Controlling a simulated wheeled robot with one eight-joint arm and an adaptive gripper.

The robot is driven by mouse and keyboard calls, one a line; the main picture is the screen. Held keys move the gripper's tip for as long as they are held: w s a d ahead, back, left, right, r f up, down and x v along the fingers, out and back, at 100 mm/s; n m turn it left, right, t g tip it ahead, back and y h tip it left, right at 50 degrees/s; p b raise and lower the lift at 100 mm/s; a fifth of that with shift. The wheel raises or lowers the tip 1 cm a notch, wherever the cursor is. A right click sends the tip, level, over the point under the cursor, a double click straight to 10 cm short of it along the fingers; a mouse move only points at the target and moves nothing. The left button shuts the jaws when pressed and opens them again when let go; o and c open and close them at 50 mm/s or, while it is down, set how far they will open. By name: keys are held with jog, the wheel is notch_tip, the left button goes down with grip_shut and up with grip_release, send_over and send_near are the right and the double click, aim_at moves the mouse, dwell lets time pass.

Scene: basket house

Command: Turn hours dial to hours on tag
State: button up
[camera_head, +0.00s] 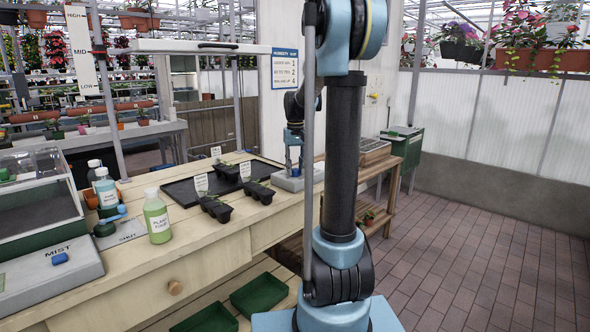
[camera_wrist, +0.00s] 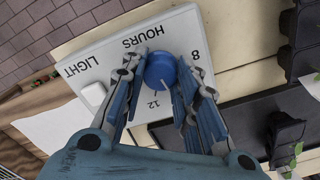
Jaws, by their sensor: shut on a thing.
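The blue hours dial (camera_wrist: 160,70) sits on a pale panel (camera_wrist: 75,72) marked HOURS and LIGHT, with 8 and 12 printed around the dial. My gripper (camera_wrist: 162,66) is shut on the dial, one finger on each side. A pale pointer mark on the dial's lower edge points between the 12 and the 8, seemingly nearer the 12. Other numbers are hidden by my fingers or out of view. In the head view the panel (camera_head: 287,184) is partly behind my arm. White tags (camera_head: 201,184) stand in black seedling pots (camera_head: 217,209); their writing is too small to read.
A white button (camera_wrist: 94,94) sits beside the dial on the panel. A black tray (camera_head: 178,190) with pots lies beside the panel on the wooden bench (camera_head: 225,242). A green bottle (camera_head: 157,217) and a MIST box (camera_head: 50,270) stand left. The brick floor at right is clear.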

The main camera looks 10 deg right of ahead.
aim_at(295, 169)
jog(key=m, duration=0.4)
jog(key=shift+w+r+m, duration=0.1)
jog(key=shift+w+m, duration=0.1)
jog(key=shift+m, duration=1.7)
jog(key=o, duration=1.1)
jog(key=shift+s, duration=0.1)
notch_tip(295, 169, up, 12)
jog(key=shift+f, duration=0.1)
